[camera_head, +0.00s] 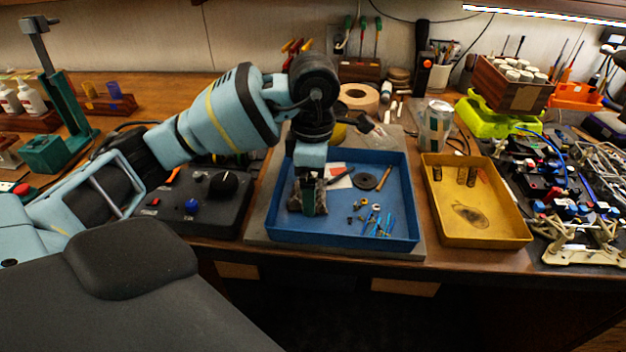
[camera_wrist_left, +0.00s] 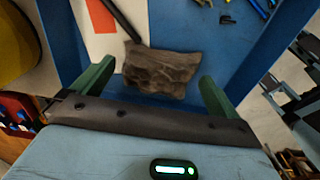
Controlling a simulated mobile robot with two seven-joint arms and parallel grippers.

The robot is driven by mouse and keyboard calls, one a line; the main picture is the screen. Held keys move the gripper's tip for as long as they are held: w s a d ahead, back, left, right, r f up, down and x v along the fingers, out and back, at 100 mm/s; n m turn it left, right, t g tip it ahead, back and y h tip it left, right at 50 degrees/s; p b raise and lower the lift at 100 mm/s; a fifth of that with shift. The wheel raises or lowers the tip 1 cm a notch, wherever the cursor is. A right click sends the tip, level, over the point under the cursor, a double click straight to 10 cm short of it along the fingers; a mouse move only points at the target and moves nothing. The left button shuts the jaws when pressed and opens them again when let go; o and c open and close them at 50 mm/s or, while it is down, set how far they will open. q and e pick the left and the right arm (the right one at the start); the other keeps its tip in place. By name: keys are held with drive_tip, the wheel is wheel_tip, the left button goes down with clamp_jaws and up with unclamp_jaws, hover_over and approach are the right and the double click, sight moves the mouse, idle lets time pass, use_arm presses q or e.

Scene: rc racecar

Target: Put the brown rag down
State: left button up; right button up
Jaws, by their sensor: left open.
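The brown rag (camera_wrist_left: 162,72) is a crumpled grey-brown cloth in the left wrist view. It lies in the blue tray (camera_wrist_left: 185,25), and the end of a dark-handled tool touches or overlaps its upper edge. In the head view the rag (camera_head: 294,203) is at the left side of the blue tray (camera_head: 400,190), partly hidden by my gripper. My left gripper (camera_head: 313,208) reaches down into the tray over it. In the left wrist view its green fingers (camera_wrist_left: 157,75) are spread on either side of the rag, with gaps visible. My right gripper does not show.
A yellow tray (camera_head: 475,235) stands to the right, a black control box (camera_head: 190,212) to the left. A can (camera_head: 434,125) stands behind.

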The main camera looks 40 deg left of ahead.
use_arm(q)
wheel_tip(320, 180, up, 12)
drive_tip(key=p, duration=0.2)
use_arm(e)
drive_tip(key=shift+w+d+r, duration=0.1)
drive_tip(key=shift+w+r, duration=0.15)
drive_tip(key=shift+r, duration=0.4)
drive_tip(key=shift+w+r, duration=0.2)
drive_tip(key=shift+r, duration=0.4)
use_arm(q)
drive_tip(key=shift+f, duration=0.2)
